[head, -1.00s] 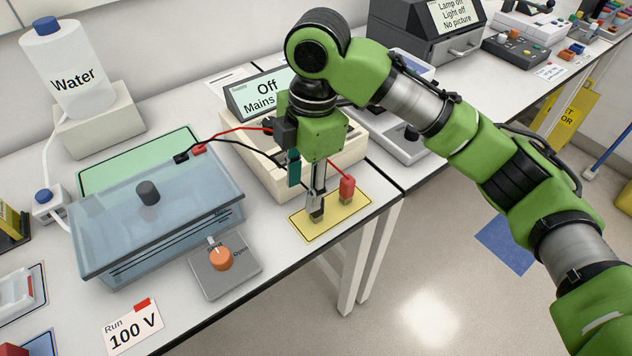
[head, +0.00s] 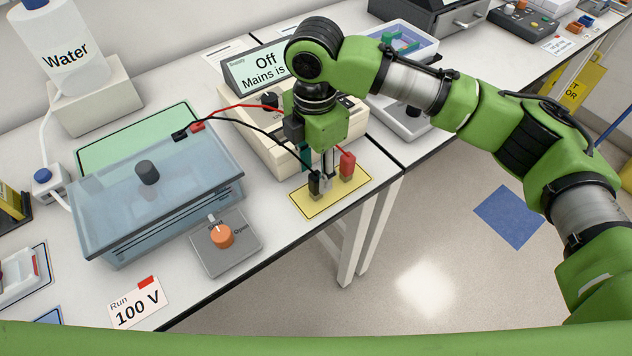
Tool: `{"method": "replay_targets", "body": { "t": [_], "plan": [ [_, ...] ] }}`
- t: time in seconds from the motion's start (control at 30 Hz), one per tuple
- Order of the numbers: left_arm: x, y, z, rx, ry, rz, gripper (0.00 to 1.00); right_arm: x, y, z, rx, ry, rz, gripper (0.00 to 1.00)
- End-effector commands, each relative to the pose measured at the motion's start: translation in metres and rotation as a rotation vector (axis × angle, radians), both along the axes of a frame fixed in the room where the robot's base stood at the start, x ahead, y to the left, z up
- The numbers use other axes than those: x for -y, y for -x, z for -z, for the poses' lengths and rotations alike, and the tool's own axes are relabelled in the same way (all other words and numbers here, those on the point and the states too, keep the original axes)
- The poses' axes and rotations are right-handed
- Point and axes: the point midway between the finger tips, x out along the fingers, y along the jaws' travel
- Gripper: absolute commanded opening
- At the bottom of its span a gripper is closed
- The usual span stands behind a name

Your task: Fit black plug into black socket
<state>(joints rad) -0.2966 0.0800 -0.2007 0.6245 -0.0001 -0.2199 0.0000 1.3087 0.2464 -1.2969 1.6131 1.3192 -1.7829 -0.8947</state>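The black plug (head: 314,184) stands on the yellow mat (head: 304,206) at the front edge of the bench, with its black lead rising to the left. The red plug (head: 347,164) stands to its right on the same mat. My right gripper (head: 325,186) points down over the mat, its fingertips right beside the black plug. I cannot tell whether the fingers grip the plug. The black socket cannot be made out; my gripper and wrist cover part of the power supply (head: 271,150). My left gripper is out of view.
The power supply's sign reads "Off". The blue lidded tank (head: 190,205) stands to the left, with a grey panel with an orange knob (head: 222,237) in front. Black and red leads run from the tank over the supply. A balance-like device (head: 415,125) stands behind my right arm.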

Motion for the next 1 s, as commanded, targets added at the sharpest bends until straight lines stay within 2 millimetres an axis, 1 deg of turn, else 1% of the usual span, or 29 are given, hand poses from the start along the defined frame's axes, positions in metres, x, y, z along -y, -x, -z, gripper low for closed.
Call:
{"method": "replay_targets", "body": {
  "t": [0.03, 0.1, 0.23, 0.33, 0.53, 0.57, 0.6, 0.7, 1.0],
  "plan": [
    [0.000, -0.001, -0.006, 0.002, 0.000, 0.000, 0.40, 0.002, 0.003, 0.007, -0.004, 0.003, 0.000, 0.38],
    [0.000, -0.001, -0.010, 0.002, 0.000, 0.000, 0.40, 0.002, 0.005, 0.017, -0.005, 0.002, 0.000, 0.38],
    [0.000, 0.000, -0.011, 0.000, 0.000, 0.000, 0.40, 0.002, 0.005, 0.035, -0.003, 0.001, 0.000, 0.38],
    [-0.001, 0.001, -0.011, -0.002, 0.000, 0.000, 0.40, 0.002, 0.004, 0.041, -0.001, 0.001, 0.000, 0.38],
    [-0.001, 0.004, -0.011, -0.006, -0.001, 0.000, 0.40, 0.002, 0.004, 0.041, 0.000, 0.000, 0.000, 0.38],
    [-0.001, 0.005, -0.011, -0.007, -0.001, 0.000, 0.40, 0.002, 0.004, 0.041, 0.000, 0.000, 0.000, 0.32],
    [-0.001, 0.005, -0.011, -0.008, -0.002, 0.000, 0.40, 0.002, 0.004, 0.041, 0.000, 0.000, 0.000, 0.22],
    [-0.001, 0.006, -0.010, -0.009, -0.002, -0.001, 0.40, 0.002, 0.004, 0.041, 0.000, 0.000, 0.000, 0.00],
    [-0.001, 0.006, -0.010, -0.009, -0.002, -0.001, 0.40, 0.002, 0.004, 0.041, 0.000, 0.000, -0.001, 0.00]
  ]
}}
